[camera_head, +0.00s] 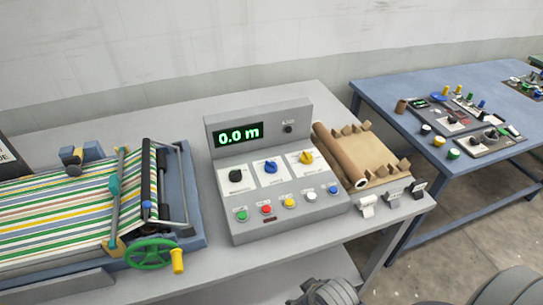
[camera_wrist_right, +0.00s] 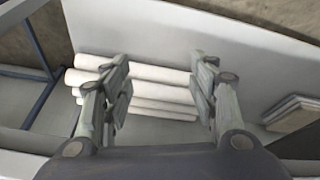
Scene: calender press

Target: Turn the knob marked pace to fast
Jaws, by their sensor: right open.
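A grey control box (camera_head: 220,150) stands on the grey table with a green display reading 0.0 m. Its sloped face carries a black knob (camera_head: 236,175), a blue knob (camera_head: 270,167) and a yellow knob (camera_head: 306,157), each on a white plate. The lettering is too small to read, so I cannot tell which knob is marked pace. My right gripper (camera_wrist_right: 159,88) is open and empty in the right wrist view, with no knob near its fingers. My left gripper is not in view.
Several push buttons, including a red one (camera_head: 266,209), line the box's front. A striped-cloth press with a green handwheel (camera_head: 150,254) stands left. A brown roll (camera_head: 340,157) lies right. White rolls (camera_wrist_right: 140,78) lie beyond my right fingers. A blue table (camera_head: 400,85) stands farther right.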

